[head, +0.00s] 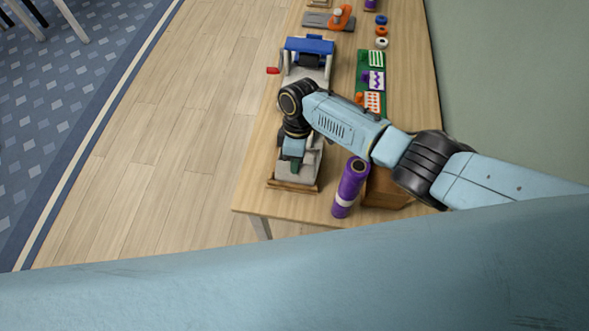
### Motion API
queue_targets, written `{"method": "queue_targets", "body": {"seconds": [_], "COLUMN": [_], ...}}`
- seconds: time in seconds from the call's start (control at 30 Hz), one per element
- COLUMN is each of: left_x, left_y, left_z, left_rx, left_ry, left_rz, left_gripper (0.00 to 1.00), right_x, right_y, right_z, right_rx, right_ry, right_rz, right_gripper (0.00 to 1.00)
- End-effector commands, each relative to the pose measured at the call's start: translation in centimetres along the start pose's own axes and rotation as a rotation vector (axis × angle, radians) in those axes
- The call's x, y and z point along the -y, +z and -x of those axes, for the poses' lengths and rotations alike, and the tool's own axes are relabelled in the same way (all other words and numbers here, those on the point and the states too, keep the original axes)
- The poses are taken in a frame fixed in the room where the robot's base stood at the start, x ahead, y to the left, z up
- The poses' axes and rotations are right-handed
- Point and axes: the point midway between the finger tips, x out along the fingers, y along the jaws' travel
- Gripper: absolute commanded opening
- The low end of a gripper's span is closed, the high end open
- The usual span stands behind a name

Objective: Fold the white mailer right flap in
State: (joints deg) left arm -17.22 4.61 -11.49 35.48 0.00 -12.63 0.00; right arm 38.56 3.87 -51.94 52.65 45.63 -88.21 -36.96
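My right arm comes in from the right over the wooden table. My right gripper (294,165) points down over a pale grey-white item with a brown front edge (292,186) near the table's near left corner. This may be the white mailer, but the arm covers much of it, and I cannot make out its right flap. The fingertips are small and partly hidden, so I cannot tell whether they are open or touch anything. My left gripper is not in view.
A purple roll (349,188) stands right of the gripper, by a brown box (386,190). Behind are a blue-topped device (309,46) with a red handle, a green board with patterned cards (376,59), an orange-handled tool (341,18) and small rings (381,31). Open floor lies left.

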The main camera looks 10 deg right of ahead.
Motion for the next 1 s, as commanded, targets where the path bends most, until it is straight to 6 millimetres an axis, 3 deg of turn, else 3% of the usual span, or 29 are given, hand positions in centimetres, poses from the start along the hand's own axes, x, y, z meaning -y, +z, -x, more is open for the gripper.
{"method": "queue_targets", "body": {"seconds": [0.1, 0.47, 0.67, 1.0], "left_x": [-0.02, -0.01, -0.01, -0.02], "left_y": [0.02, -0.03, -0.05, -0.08], "left_z": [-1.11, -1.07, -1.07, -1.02], "left_rx": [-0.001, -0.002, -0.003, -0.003], "left_ry": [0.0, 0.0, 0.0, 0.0], "left_rz": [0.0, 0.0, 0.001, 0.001], "left_gripper": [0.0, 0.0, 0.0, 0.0], "right_x": [-0.22, -0.1, -0.13, -0.22], "right_y": [0.02, -0.01, 0.0, 0.0], "right_z": [-0.37, -0.11, -0.09, 0.39], "right_rx": [0.0, -0.001, 0.0, -0.001], "right_ry": [-0.048, -0.065, -0.064, -0.062], "right_rz": [0.0, 0.002, 0.001, 0.001], "right_gripper": [0.0, 0.0, 0.24, 0.24]}}
